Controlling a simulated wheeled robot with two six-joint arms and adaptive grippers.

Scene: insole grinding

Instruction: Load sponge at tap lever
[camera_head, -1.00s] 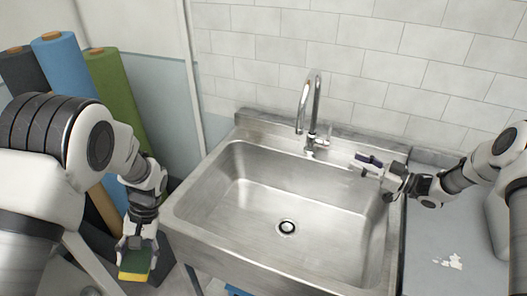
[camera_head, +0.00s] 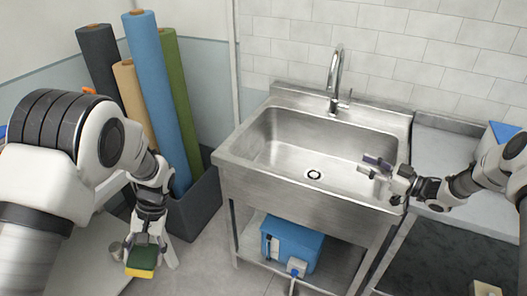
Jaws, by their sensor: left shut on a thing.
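The sponge (camera_head: 141,270), green on top and yellow below, is held in my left gripper (camera_head: 143,247) at the lower left, away from the sink and above the floor. The chrome tap (camera_head: 335,80) stands at the back of the steel sink (camera_head: 270,143). Its small lever (camera_head: 345,104) sticks out to the right of the tap's base. My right gripper (camera_head: 370,166) is over the right front part of the sink, with its fingers apart and nothing seen between them. It is apart from the lever.
Rolls of material (camera_head: 160,95) stand in a dark bin (camera_head: 197,205) left of the sink. A blue box (camera_head: 291,242) sits on the shelf under the sink. A grey counter (camera_head: 440,155) adjoins the sink on the right. The sink basin is empty.

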